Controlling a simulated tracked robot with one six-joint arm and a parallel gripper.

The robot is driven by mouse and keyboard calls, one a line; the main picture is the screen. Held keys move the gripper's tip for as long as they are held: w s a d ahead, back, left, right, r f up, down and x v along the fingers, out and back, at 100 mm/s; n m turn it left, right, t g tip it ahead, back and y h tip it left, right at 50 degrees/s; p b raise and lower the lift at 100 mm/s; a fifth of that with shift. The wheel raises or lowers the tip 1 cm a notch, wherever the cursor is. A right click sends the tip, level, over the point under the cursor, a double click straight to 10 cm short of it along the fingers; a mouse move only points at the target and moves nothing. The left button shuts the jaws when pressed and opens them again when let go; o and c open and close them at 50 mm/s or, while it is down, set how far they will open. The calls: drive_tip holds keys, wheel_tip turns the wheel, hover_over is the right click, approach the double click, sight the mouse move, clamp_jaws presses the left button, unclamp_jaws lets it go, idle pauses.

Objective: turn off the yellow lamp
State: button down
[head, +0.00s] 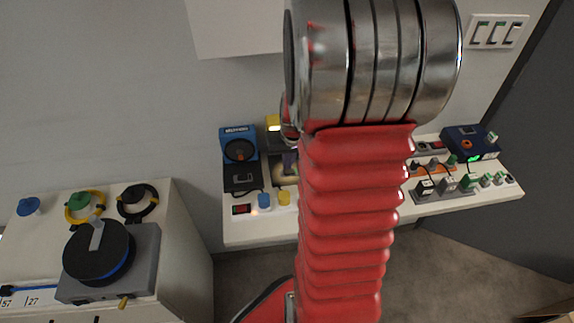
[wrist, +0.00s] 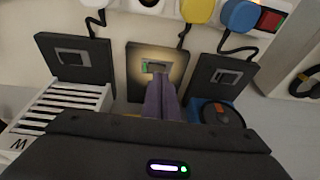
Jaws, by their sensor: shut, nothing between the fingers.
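The yellow lamp (head: 274,124) shows at the back of the white table in the head view, its front glowing yellow; my arm hides the part right of it. In the wrist view a dark switch plate (wrist: 140,92) stands in the middle, lit by a warm glow, with a small rocker (wrist: 153,66) showing green at its left end. A cord runs from this plate to a yellow plug (wrist: 197,10). My gripper (wrist: 160,80) is shut and empty, its tips just in front of the rocker; I cannot tell whether they touch it.
Similar dark plates stand left (wrist: 88,72) and right (wrist: 207,85) of the middle one. A blue device (wrist: 212,112) is close to my gripper at the right, a striped white block (wrist: 55,108) at the left. A cabinet (head: 190,215) stands left of the table.

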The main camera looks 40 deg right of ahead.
drive_tip(key=shift+a+f, duration=0.1)
drive_tip(key=shift+f, duration=0.8)
